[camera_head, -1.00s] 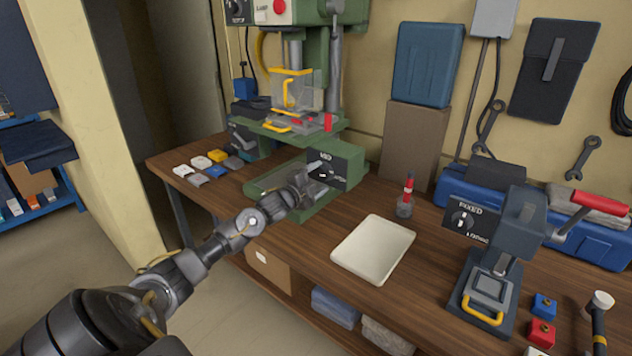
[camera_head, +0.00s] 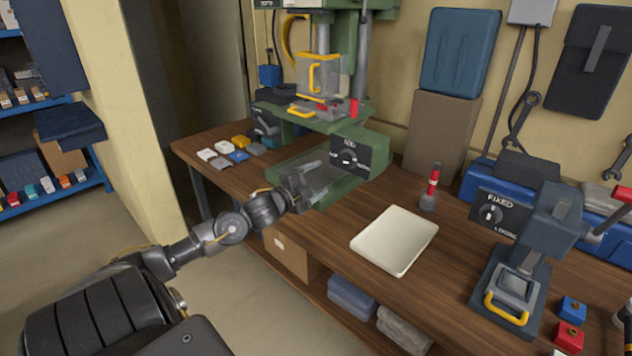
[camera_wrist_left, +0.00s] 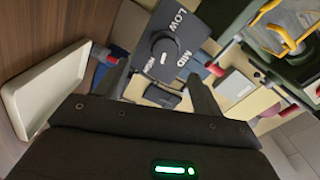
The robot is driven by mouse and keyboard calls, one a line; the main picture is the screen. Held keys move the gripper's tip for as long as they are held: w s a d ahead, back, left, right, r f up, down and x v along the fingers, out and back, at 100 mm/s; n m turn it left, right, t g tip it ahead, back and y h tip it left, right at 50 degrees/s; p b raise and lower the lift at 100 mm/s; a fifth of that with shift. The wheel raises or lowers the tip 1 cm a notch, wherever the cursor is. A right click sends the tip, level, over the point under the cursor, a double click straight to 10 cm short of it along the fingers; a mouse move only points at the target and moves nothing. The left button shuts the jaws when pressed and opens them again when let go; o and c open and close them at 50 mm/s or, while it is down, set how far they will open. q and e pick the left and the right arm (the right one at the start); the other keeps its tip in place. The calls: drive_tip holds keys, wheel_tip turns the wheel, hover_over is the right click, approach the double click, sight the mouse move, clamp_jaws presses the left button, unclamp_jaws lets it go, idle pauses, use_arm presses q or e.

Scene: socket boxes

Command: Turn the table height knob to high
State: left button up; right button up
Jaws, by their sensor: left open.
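The table height knob (camera_head: 348,157) is a round black dial on a black panel at the front of the green drill press table. In the left wrist view the knob (camera_wrist_left: 165,52) faces me, with LOW and MID printed around it and a third, smaller label. I cannot tell which label its mark points to. My left gripper (camera_head: 308,188) is open and empty, in front of and to the left of the panel in the head view, apart from the knob. In the left wrist view its two fingers (camera_wrist_left: 160,84) point towards the panel. My right gripper is not in view.
A white tray (camera_head: 398,238) lies on the wooden bench (camera_head: 330,245). A red-capped bottle (camera_head: 430,188) stands behind it. A second press with a FIXED dial (camera_head: 492,213) is at right. Small coloured blocks (camera_head: 238,155) lie at the bench's left end.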

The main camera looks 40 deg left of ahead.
sight(343, 161)
use_arm(q)
drive_tip(key=w+n, duration=0.3)
drive_tip(key=n, duration=0.2)
drive_tip(key=w+r+n+p, duration=0.1)
drive_tip(key=w+n, duration=0.3)
drive_tip(key=n, duration=0.1)
drive_tip(key=w+n+p, duration=0.1)
drive_tip(key=w+n, duration=0.2)
drive_tip(key=n, duration=0.2)
drive_tip(key=shift+w+r, duration=0.15)
drive_tip(key=shift+r, duration=0.15)
drive_tip(key=shift+c, duration=0.5)
